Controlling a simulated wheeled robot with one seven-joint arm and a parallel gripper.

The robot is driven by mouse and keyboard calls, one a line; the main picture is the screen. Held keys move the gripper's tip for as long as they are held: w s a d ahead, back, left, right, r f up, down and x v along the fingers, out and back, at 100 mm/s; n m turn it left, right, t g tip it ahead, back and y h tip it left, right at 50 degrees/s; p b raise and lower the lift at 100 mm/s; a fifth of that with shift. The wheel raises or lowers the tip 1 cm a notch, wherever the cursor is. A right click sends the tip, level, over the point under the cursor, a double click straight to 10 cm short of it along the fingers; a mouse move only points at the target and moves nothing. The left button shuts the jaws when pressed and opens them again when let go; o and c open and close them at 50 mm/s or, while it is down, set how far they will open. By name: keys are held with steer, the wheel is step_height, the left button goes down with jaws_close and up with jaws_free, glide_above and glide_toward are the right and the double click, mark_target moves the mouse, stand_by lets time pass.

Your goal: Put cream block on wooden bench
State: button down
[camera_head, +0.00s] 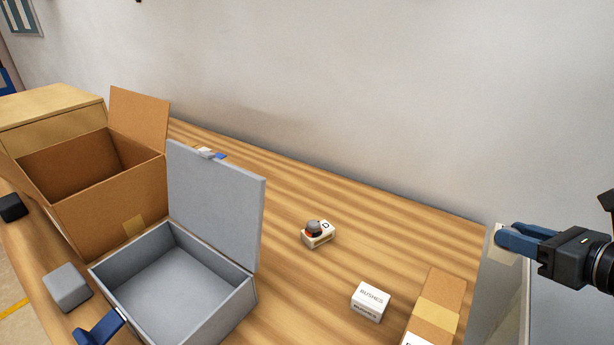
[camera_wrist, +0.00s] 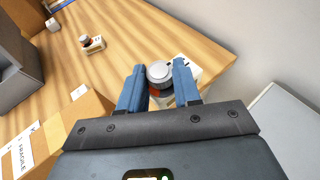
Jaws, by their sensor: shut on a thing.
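My gripper (camera_head: 528,240) is at the right of the head view, its blue fingers shut on a cream block (camera_head: 502,250). In the wrist view the gripper (camera_wrist: 160,82) has the cream block (camera_wrist: 188,72) between its fingers, with a round grey knob on it. The fingers hide part of the block. The wooden bench (camera_head: 280,210) fills the middle of the head view. In the picture the held block shows just past the bench's right end, over a grey surface; its height is unclear.
A similar block marked D (camera_head: 320,238) stands on the bench. A white BUSHES box (camera_head: 370,302) and a taped carton (camera_head: 437,308) are nearer. An open grey box (camera_head: 215,305) and open cardboard box (camera_head: 100,190) stand left. Bare wood lies around the D block.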

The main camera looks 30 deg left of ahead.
steer(key=shift+d+f, duration=0.1)
steer(key=shift+d, duration=0.1)
steer(key=w+a+f, duration=0.1)
steer(key=a+f, duration=0.1)
steer(key=a, duration=0.1)
steer(key=w+a+f, duration=0.1)
steer(key=a+f, duration=0.1)
steer(key=a, duration=0.2)
steer(key=w+a+f+p, duration=0.1)
steer(key=a+f, duration=0.2)
steer(key=a, duration=0.1)
steer(key=shift+w, duration=0.25)
steer(key=shift+f, duration=2)
steer(key=shift+f, duration=0.1)
steer(key=shift+f, duration=0.15)
steer(key=c, duration=0.8)
jaws_free()
